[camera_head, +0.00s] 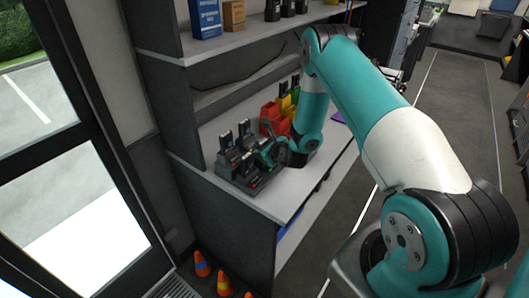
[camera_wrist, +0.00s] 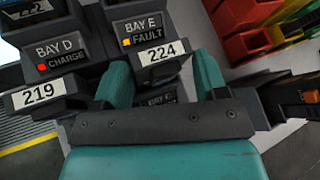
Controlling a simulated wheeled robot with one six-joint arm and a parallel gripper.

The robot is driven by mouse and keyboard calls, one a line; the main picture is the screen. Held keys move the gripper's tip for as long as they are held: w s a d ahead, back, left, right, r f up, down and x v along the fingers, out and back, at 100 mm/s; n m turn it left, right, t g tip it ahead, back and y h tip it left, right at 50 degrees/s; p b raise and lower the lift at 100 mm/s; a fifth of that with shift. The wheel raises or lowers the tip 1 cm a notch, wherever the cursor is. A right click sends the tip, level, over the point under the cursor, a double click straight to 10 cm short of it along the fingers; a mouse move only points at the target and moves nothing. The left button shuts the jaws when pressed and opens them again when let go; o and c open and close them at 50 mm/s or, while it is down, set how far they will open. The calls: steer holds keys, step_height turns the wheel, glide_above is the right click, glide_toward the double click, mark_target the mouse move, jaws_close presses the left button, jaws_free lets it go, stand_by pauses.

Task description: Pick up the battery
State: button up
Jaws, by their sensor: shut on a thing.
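A dark battery (camera_wrist: 164,56) with a white label reading 224 is between the two teal fingers of my gripper (camera_wrist: 162,78) in the wrist view. My gripper is shut on it. It is at the bay marked BAY E, with a yellow FAULT light (camera_wrist: 142,34). To its left is another battery (camera_wrist: 38,93) labelled 219, at BAY D with a red CHARGE light. In the head view my gripper (camera_head: 266,154) is at the charging dock (camera_head: 238,182) on the counter, its fingers hard to make out. The held battery's lower part is hidden by my gripper.
The grey counter (camera_head: 270,203) has clear room in front of the dock. Red, yellow and green bins (camera_head: 274,118) stand behind my wrist. A shelf with boxes (camera_head: 205,18) is above. Orange cones (camera_head: 201,264) are on the floor below.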

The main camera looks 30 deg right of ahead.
steer(key=shift+s+f, duration=0.1)
steer(key=shift+f, duration=0.05)
steer(key=shift+r, duration=0.2)
steer(key=shift+c, duration=0.5)
step_height(320, 180, up, 20)
steer(key=shift+f+b, duration=0.15)
steer(key=shift+b, duration=1.1)
jaws_close()
